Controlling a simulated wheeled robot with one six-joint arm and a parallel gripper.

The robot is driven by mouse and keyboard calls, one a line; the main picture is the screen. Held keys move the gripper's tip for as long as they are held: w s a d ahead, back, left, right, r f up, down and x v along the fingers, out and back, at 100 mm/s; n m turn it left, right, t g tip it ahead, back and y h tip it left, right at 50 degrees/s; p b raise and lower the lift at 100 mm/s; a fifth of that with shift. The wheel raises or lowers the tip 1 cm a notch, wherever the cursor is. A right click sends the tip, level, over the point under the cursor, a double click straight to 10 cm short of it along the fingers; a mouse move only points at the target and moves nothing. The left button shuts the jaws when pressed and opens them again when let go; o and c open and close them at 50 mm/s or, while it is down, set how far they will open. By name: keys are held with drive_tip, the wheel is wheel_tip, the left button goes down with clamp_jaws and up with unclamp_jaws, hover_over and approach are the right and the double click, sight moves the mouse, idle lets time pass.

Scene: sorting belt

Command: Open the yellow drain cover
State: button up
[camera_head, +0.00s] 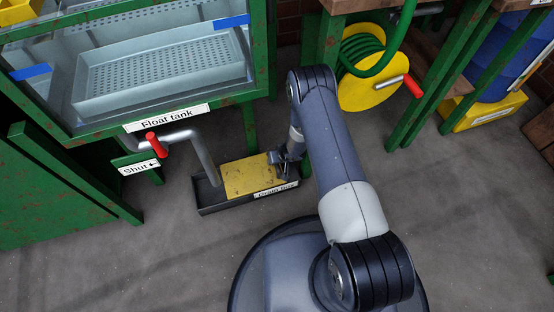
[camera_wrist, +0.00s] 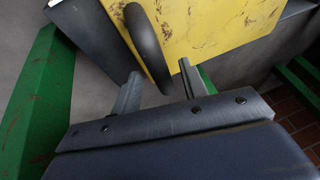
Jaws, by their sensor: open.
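The yellow drain cover (camera_head: 248,177) lies on the low dark drain box (camera_head: 209,195) on the floor, in the head view. The box's left end is not covered. In the wrist view the scuffed yellow cover (camera_wrist: 222,28) fills the upper middle, with a dark curved handle (camera_wrist: 149,48) on it. My gripper (camera_head: 277,158) is at the right end of the cover. In the wrist view my gripper (camera_wrist: 160,84) is open, with the handle's lower end appearing between its fingers. I cannot tell whether either finger touches the handle. My gripper partly hides the cover's right end in the head view.
The green-framed float tank (camera_head: 168,116) stands behind, with a grey pipe (camera_head: 204,158) and red-handled lever (camera_head: 156,145) at the box's left. A yellow hose reel (camera_head: 376,80) is at the back right.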

drive_tip(key=shift+r, duration=0.1)
drive_tip(key=p+v, duration=0.4)
drive_tip(key=v, duration=0.6)
drive_tip(key=shift+r, duration=0.25)
drive_tip(key=shift+s+d, duration=0.1)
drive_tip(key=shift+d, duration=0.05)
